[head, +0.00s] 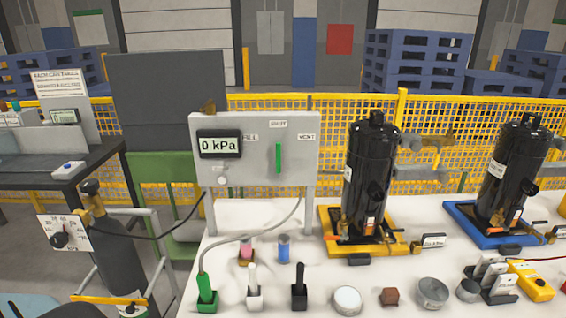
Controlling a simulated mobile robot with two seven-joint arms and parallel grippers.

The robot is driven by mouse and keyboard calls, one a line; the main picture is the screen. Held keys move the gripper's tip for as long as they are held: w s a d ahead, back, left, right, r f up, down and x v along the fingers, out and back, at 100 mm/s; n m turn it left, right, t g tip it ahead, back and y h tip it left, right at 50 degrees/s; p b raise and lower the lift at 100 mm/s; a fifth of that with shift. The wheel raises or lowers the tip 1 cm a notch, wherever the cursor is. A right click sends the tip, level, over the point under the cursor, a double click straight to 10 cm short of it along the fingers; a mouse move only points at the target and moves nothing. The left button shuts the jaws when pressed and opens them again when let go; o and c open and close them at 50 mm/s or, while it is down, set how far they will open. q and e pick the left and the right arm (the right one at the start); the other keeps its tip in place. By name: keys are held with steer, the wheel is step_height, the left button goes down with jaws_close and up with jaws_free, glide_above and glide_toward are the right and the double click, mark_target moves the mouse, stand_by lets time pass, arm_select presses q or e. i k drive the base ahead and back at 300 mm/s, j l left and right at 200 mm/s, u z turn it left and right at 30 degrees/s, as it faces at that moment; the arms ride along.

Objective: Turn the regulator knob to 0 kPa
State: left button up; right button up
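The regulator knob (59,240) is a small black knob on a white square scale plate (73,221) at the left. It sits beside the top of a dark gas cylinder (118,262) with a tan shoulder. The scale numbers are too small to read surely, and I cannot tell which mark the knob points at. The panel display (219,144) reads "0 kPa". Neither of my grippers is in view, and nothing touches the knob.
A grey panel (255,180) with a green lever (278,158) stands on the white table (335,278). Two black compressors (368,180) (508,180) stand on yellow and blue bases. Hoses and small parts lie in front. A dark bench (95,160) and yellow fence (440,125) are behind.

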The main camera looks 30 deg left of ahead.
mark_target(58, 241)
steer(key=u, duration=2.4)
